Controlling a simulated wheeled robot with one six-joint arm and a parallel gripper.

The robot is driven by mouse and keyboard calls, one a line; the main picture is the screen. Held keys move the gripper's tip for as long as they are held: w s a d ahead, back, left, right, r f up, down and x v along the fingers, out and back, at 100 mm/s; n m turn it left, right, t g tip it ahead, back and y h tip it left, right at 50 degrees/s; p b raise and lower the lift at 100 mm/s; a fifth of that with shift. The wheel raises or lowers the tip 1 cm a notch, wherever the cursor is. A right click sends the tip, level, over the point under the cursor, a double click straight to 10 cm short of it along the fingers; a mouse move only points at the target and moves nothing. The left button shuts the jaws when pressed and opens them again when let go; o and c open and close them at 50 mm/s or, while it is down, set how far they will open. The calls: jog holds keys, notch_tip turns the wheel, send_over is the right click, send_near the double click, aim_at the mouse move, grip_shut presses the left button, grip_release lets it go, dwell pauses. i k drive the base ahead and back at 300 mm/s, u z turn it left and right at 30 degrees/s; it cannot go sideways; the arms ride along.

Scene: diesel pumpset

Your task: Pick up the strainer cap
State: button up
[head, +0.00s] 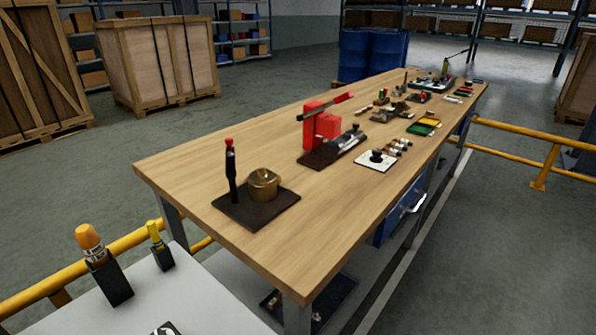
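A round brass piece (264,185) sits on a dark square plate (256,213) near the close left end of the long wooden table. It looks like the strainer with its cap, but I cannot make out where a cap begins. A slim black upright tool with a red top (230,172) stands on the same plate, just left of the brass piece. My gripper is not in view, so nothing shows of its fingers or of any hold on the cap.
A red block with a lever (321,124) stands farther along the wooden table (190,160), with several small parts beyond. Yellow rails (515,138) run beside the table; crates (160,65) stand behind.

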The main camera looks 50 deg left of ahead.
aim_at(262, 177)
jog(key=i, duration=1.85)
jog(key=u, duration=2.3)
